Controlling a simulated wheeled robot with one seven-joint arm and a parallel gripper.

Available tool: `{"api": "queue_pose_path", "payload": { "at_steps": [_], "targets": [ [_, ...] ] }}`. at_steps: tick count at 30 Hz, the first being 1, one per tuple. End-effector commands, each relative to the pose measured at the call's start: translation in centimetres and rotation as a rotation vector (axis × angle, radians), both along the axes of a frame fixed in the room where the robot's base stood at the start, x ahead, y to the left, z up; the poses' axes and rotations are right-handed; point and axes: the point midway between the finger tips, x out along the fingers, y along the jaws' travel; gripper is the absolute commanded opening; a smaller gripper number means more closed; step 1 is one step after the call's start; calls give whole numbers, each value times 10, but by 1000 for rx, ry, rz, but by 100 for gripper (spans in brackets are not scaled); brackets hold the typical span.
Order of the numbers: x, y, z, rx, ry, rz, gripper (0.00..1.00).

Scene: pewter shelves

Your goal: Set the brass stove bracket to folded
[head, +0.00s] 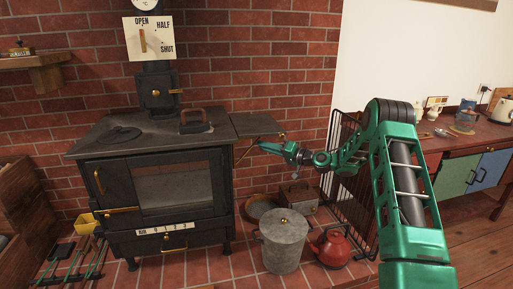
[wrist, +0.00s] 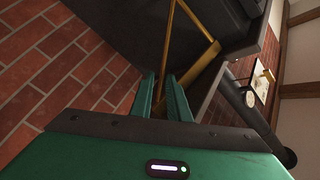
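The brass stove bracket (head: 244,153) is a thin rod under the dark side shelf (head: 256,124) of the black stove, slanting from the stove's right side up to the shelf. In the wrist view it shows as brass bars (wrist: 193,68) meeting in a narrow V in front of my fingers. My gripper (head: 262,146) is just below the shelf, close to the bracket. In the wrist view my gripper (wrist: 161,76) has a narrow gap between its fingertips, with the bars' lower end in line with that gap. Contact is unclear. The shelf stands out level.
A grey lidded bin (head: 284,243), a red kettle (head: 332,246) and a metal box (head: 298,196) stand on the hearth below my arm. A black rack (head: 340,150) is behind my arm. The brick wall (head: 270,70) is close behind the shelf.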

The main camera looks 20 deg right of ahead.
Motion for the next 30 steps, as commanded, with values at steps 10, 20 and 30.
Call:
{"api": "queue_pose_path", "payload": {
  "at_steps": [10,20,30],
  "targets": [
    [-37,-34,-1,1,1,-1,15],
    [-41,-37,-1,-1,1,-1,15],
    [-51,-21,10,-176,-77,-92,0]
  ]
}}
